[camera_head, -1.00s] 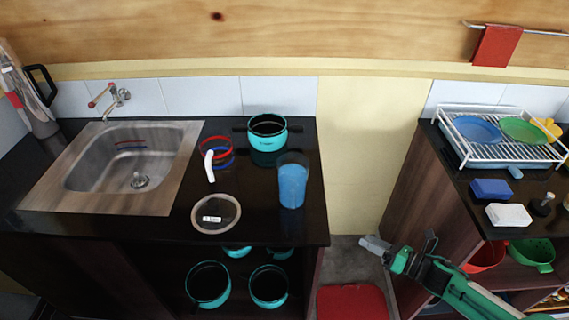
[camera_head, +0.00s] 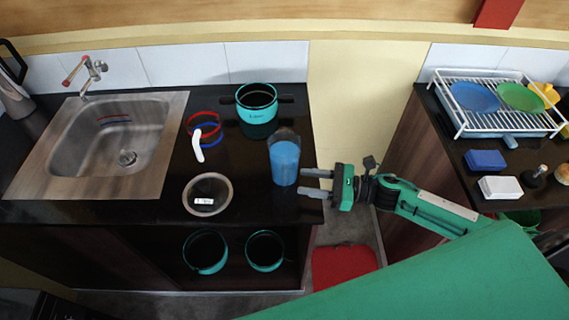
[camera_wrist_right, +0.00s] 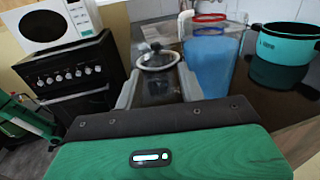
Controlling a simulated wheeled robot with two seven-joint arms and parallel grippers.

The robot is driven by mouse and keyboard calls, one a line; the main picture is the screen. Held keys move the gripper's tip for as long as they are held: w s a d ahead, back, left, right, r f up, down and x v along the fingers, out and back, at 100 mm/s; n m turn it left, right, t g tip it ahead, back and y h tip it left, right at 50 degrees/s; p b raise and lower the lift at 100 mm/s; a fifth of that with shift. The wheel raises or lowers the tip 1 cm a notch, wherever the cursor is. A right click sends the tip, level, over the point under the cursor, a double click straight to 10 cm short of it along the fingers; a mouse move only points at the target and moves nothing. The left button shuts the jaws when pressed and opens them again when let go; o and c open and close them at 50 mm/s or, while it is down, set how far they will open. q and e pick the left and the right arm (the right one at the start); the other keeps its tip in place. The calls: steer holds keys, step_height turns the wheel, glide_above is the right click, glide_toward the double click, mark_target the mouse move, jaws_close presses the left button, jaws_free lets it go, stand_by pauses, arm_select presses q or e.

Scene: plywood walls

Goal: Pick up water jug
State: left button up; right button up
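The water jug (camera_head: 285,163) is a clear container with blue content, upright on the dark counter near its right end. It also shows in the right wrist view (camera_wrist_right: 212,62), up and right of centre. My right gripper (camera_head: 303,182) is open and empty, with its fingers pointing left beside the jug's lower right side. In the right wrist view the open fingers (camera_wrist_right: 158,82) have the jug mostly beyond and to the right of the right finger, not centred between them. Contact cannot be told. My left gripper is not in view.
A teal pot (camera_head: 257,105) stands behind the jug. Red and blue rings with a white handle (camera_head: 198,146) are to its left, and a round glass lid (camera_head: 208,195) at front left. A sink (camera_head: 105,145) is farther left. A dish rack (camera_head: 490,122) is at right.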

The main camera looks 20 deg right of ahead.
steer(key=a, duration=0.1)
steer(key=p, duration=0.4)
glide_above(285, 193)
steer(key=shift+w+d+r, duration=0.25)
steer(key=shift+d, duration=0.1)
steer(key=shift+w+a+f, duration=0.15)
steer(key=shift+a+f, duration=0.05)
steer(key=shift+a, duration=0.05)
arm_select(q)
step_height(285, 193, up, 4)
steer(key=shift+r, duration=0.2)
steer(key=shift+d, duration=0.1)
arm_select(e)
steer(key=shift+r, duration=0.1)
jaws_close()
